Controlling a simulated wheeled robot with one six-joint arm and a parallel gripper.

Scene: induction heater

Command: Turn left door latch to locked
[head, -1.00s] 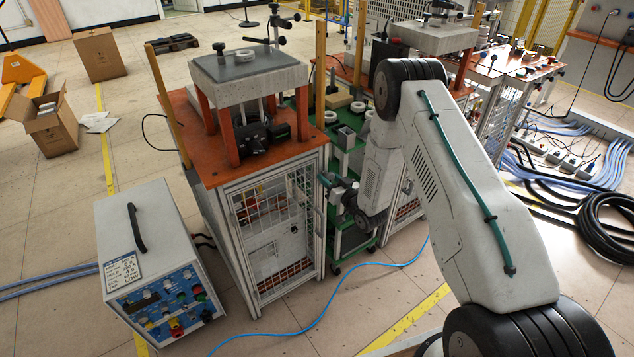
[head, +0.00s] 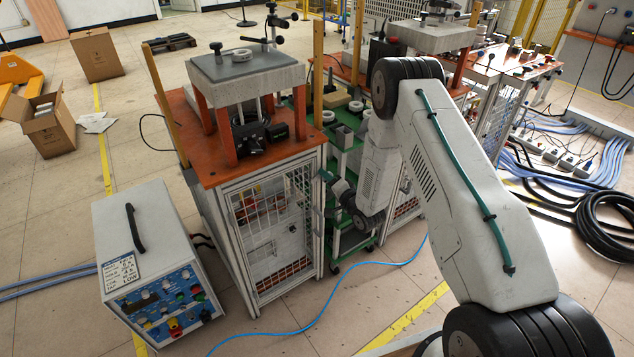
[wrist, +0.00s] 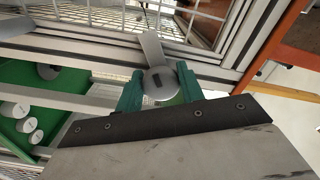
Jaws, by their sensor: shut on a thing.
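The door latch (wrist: 152,50) is a light grey round knob with a flat lever, mounted on the metal frame of the cabinet. In the wrist view its lever points up and slightly left. My gripper (wrist: 160,88) has green fingers on both sides of the round knob and is shut on it. In the head view my gripper (head: 327,184) is at the right front post of the left cabinet, beside its mesh door (head: 270,235). The latch is hidden there behind the gripper and too small to make out. The mesh door looks closed.
A green cart (head: 343,240) stands close to the right of the cabinet, under my arm. A white control box (head: 150,240) stands at the left front. A blue cable (head: 345,268) runs over the floor in front. The floor at front centre is otherwise clear.

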